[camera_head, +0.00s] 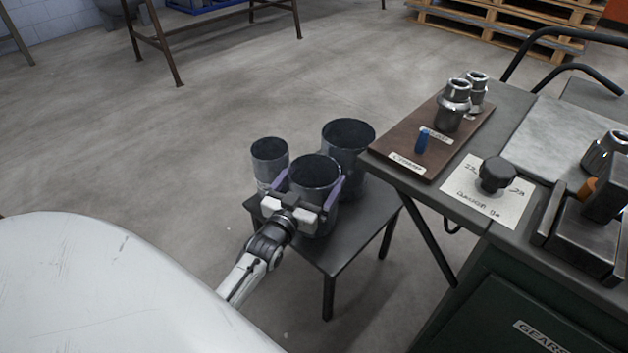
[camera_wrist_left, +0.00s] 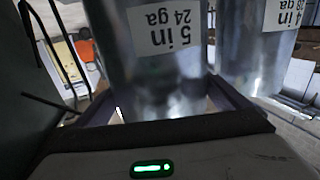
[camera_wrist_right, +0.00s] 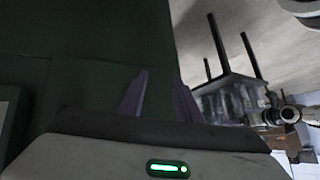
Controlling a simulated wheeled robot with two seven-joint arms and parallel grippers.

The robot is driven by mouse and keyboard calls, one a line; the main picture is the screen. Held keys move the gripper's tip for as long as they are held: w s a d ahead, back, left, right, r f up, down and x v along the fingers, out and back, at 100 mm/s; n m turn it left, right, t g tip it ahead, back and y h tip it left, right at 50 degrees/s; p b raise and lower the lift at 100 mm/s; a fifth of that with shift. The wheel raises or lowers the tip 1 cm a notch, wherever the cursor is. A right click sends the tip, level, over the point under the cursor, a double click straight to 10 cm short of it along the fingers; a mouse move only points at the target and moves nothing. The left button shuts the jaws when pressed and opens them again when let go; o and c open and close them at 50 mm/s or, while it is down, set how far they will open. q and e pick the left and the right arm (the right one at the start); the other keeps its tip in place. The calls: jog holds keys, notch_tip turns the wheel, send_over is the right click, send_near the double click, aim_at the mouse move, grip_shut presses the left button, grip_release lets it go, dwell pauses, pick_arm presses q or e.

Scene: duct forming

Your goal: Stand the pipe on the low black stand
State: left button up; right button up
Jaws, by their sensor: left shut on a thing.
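My left gripper (camera_head: 313,192) is shut on a grey metal pipe (camera_head: 316,172), its purple fingers on either side. In the left wrist view, the held pipe (camera_wrist_left: 150,70) carries an upside-down "5 in 24 ga" label, and the left gripper's fingers (camera_wrist_left: 165,105) flank it. The pipe is upright over the low black stand (camera_head: 345,245); whether its bottom touches the top is hidden by the gripper. A smaller pipe (camera_head: 269,160) and a wider pipe (camera_head: 350,142) stand beside and behind it. My right gripper (camera_wrist_right: 158,98) is open and empty in the right wrist view.
A workbench (camera_head: 510,95) is close to the stand's right, with a brown board (camera_head: 430,140) bearing metal fittings (camera_head: 455,105). A black knob (camera_head: 497,174) sits on a paper sheet. Open floor (camera_head: 120,150) lies left of the stand.

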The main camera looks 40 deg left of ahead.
pick_arm(q)
jog(key=shift+r, duration=0.2)
jog(key=shift+f, duration=0.2)
jog(key=o, duration=1.5)
jog(key=shift+o, duration=0.2)
jog(key=p+v, duration=0.3)
jog(key=v, duration=0.9)
pick_arm(e)
jog(key=shift+s+d+r+m+t, duration=0.3)
jog(key=shift+d+r, duration=0.15)
jog(key=shift+r, duration=0.1)
jog(key=shift+s+d+r+m+t, duration=0.2)
jog(key=shift+d+r+t, duration=0.1)
jog(key=shift+d+r, duration=0.2)
